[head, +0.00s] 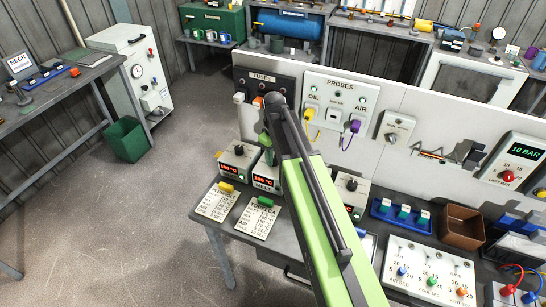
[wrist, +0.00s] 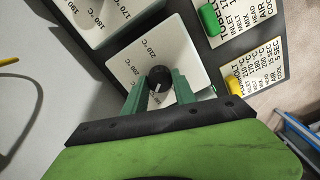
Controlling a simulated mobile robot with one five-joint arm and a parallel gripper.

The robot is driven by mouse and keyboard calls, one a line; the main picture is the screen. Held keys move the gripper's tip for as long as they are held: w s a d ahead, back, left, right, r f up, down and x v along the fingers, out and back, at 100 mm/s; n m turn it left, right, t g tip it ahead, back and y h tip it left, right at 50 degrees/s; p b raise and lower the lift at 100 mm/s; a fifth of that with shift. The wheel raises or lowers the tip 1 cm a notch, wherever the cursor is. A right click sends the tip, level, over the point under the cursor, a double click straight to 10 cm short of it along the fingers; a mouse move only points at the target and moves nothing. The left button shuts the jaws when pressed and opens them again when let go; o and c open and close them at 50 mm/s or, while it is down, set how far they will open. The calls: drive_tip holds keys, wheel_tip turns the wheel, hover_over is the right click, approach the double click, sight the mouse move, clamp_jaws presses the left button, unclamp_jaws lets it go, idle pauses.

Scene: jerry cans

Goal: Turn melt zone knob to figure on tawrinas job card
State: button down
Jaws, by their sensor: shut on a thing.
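My gripper (wrist: 160,95) is shut on a black knob (wrist: 160,77) on a pale dial plate (wrist: 178,50). The plate's marks 210 °C and 200 °C show beside the knob. The other marks are hidden or too small. In the head view my gripper (head: 267,145) is at the middle control box, labelled MELT (head: 266,184), with a red lit display; my arm covers part of it. Two job cards lie in front of the boxes: one with a yellow clip (head: 217,202), one with a green clip (head: 257,218).
Another box with a black knob (head: 238,160) stands left of it, and a further one (head: 350,192) to the right, past my arm. A white panel with fuses (head: 264,79) and probes (head: 341,100) rises behind. Blue-trayed switches (head: 402,215) stand at right.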

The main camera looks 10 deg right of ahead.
drive_tip(key=shift+w+n, duration=0.1)
drive_tip(key=shift+n, duration=1)
drive_tip(key=c, duration=1)
unclamp_jaws()
drive_tip(key=shift+r, duration=0.1)
wheel_tip(320, 180, up, 8)
drive_tip(key=p, duration=0.8)
